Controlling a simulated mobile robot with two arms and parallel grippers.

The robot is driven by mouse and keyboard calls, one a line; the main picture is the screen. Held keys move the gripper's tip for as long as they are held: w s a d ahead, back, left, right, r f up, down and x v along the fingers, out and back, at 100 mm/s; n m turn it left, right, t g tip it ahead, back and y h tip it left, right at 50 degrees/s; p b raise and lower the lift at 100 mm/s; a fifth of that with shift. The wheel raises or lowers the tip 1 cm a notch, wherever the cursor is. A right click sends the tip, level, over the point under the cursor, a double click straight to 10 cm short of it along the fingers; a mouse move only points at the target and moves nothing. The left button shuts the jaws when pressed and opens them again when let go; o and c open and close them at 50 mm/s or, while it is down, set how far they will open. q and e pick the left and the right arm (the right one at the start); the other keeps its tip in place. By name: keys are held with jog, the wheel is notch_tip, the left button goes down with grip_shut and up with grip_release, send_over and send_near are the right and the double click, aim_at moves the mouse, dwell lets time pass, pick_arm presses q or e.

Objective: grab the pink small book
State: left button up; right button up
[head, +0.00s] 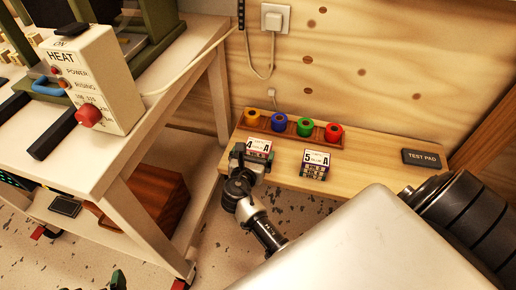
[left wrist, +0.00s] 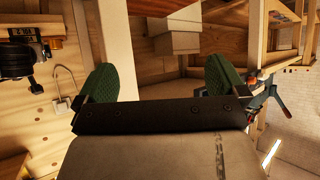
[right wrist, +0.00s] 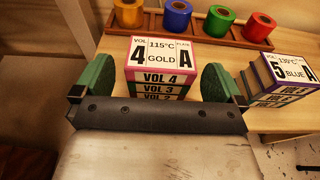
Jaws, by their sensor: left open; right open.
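The pink small book, marked VOL 4 GOLD with a pale label on its top, lies on a short stack at the left of the low wooden bench; it shows in the head view (head: 259,145) and the right wrist view (right wrist: 160,77). Books marked VOL 3 (right wrist: 160,89) and VOL 2 lie under it. My right gripper (right wrist: 158,82) is open, its green fingers on either side of the stack's near end; I cannot tell whether they touch it. It also shows in the head view (head: 250,157). My left gripper (left wrist: 160,80) is open and empty, away from the books.
A second stack with a VOL 5 BLUE book (head: 316,158) stands to the right. A wooden rack (head: 291,130) with gold, blue, green and red foil rolls stands behind. A TEST PAD (head: 421,158) lies at the bench's right. A white workbench (head: 150,125) stands at left.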

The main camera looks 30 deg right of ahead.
aim_at(258, 146)
jog(key=x, duration=0.3)
jog(key=shift+d+b, duration=0.1)
jog(key=shift+b, duration=0.3)
jog(key=shift+w+d, duration=0.15)
jog(key=shift+d, duration=0.1)
pick_arm(q)
jog(key=w+r+t, duration=0.1)
jog(key=w+d+r+t+h, duration=0.1)
jog(key=r+t, duration=0.1)
jog(key=shift+w+d+r, duration=0.1)
jog(key=shift+w+d, duration=0.05)
jog(key=shift+w, duration=0.15)
pick_arm(e)
jog(key=shift+c, duration=0.5)
jog(key=c, duration=0.7)
jog(key=shift+r, duration=0.1)
